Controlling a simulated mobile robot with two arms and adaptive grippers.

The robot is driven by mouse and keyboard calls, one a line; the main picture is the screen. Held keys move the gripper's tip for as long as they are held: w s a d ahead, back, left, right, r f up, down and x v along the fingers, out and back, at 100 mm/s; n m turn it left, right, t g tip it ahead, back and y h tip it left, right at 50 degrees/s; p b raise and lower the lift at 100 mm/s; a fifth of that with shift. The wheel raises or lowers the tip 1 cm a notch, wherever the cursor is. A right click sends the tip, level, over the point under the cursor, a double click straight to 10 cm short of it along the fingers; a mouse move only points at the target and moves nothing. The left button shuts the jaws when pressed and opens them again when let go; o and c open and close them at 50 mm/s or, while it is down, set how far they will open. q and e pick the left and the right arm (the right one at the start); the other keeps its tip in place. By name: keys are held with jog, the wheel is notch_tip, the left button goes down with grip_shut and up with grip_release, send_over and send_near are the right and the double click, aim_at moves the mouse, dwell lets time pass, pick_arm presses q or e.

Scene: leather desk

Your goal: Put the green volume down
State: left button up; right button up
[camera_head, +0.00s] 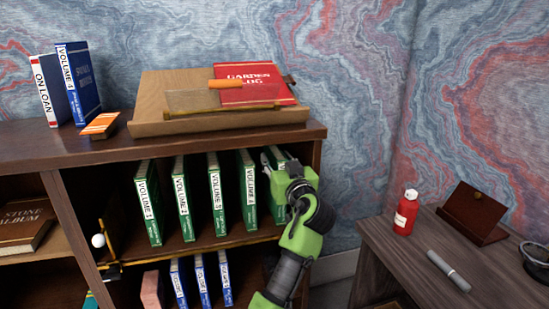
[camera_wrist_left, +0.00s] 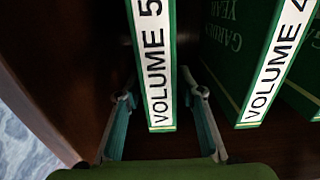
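The green volume marked Volume 5 (camera_wrist_left: 158,60) stands upright in the wrist view, its white spine label towards me. In the head view it shows only partly (camera_head: 280,153), behind my gripper at the right end of the green row. My left gripper (camera_wrist_left: 160,98) has one finger on each side of this spine, with a visible gap on both sides. In the head view my left gripper (camera_head: 272,164) reaches into the shelf from the front. My right gripper is not in view.
Volume 4 (camera_head: 248,191) stands close to the left of it, with several more green volumes along the shelf (camera_head: 205,244). The cabinet's side wall is close on the right. Blue volumes (camera_head: 200,280) stand below. A red bottle (camera_head: 405,213) is on the side desk (camera_head: 405,258).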

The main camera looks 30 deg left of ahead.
pick_arm(q)
jog(key=v, duration=1)
jog(key=s+d+f+m+g+h, duration=0.1)
jog(key=s+d+f+m+h, duration=0.15)
jog(key=f, duration=0.95)
jog(key=s+d+f+m+h, duration=0.2)
jog(key=d+f+m+h, duration=0.15)
jog(key=f, duration=0.85)
jog(key=s+d+f+m+g+h, duration=0.1)
jog(key=s+d+f+m+h, duration=0.15)
jog(key=f, duration=1.05)
jog(key=s+d+f+m+g+h, duration=0.1)
jog(key=s+d+f+g+h, duration=0.1)
jog(key=s+f, duration=1.1)
jog(key=s+d+f+m+g+h, duration=0.2)
jog(key=s+f+g, duration=0.3)
jog(key=s+f, duration=0.8)
jog(key=s+h, duration=0.1)
jog(key=s, duration=0.1)
jog(key=shift+s+d, duration=0.35)
jog(key=shift+s, duration=0.05)
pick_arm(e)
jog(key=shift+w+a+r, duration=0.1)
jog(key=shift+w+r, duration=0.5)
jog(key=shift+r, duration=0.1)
pick_arm(q)
jog(key=shift+m+h, duration=0.25)
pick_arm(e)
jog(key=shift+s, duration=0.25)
